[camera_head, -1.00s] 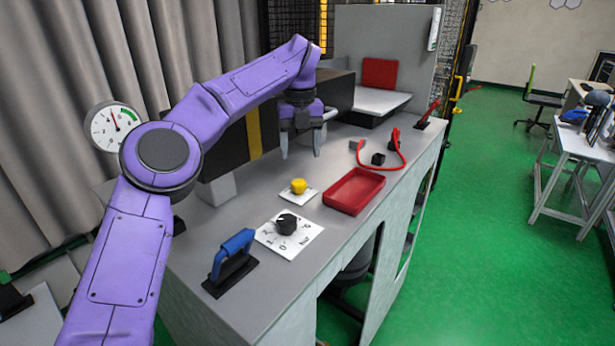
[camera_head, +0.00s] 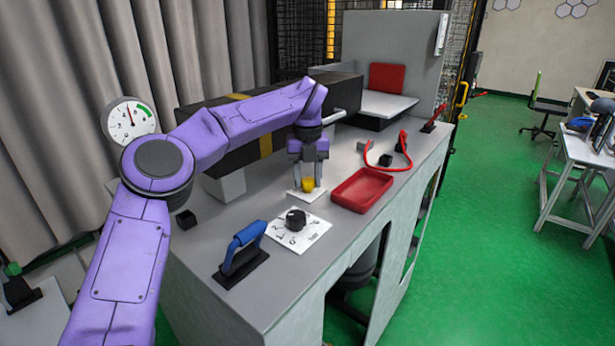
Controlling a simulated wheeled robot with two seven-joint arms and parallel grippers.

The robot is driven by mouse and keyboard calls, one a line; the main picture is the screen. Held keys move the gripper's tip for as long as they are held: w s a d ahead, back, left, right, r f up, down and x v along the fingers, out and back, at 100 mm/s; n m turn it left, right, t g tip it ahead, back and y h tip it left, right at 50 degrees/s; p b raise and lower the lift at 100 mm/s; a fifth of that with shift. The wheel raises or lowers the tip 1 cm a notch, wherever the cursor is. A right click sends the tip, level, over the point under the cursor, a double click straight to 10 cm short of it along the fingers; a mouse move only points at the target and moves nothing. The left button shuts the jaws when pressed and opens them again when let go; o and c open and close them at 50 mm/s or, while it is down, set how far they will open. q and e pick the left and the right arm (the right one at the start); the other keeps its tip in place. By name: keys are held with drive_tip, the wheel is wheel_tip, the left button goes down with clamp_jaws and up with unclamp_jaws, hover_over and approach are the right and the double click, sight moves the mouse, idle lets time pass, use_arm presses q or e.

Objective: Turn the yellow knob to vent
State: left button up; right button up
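The yellow knob (camera_head: 307,185) stands on a small white plate (camera_head: 306,195) on the grey bench, left of the red tray. My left gripper (camera_head: 308,180) points straight down over it, with one finger on each side of the knob. The fingers hide part of the knob and its marking. I cannot tell whether they touch it or are closed on it. My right gripper is not in view.
A black dial (camera_head: 295,219) on a white scale plate and a blue handle (camera_head: 246,240) stand nearer the front. A red tray (camera_head: 361,189) lies to the right. A round gauge (camera_head: 130,121) stands at the left behind my arm.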

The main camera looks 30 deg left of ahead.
use_arm(q)
drive_tip(key=m+p, duration=0.3)
drive_tip(key=shift+r+m+p, duration=0.2)
drive_tip(key=shift+m+p, duration=0.1)
drive_tip(key=m+p, duration=0.3)
drive_tip(key=shift+m, duration=0.4)
drive_tip(key=m+p, duration=0.2)
drive_tip(key=m, duration=0.1)
drive_tip(key=shift+a+m+p, duration=0.1)
drive_tip(key=shift+m+p, duration=0.2)
drive_tip(key=m, duration=0.1)
drive_tip(key=m+p, duration=0.1)
drive_tip(key=shift+f+m, duration=0.2)
drive_tip(key=shift+m, duration=0.1)
drive_tip(key=shift+f+m, duration=0.1)
drive_tip(key=shift+m, duration=1.9)
drive_tip(key=shift+f+m, duration=0.1)
drive_tip(key=shift+m, duration=0.2)
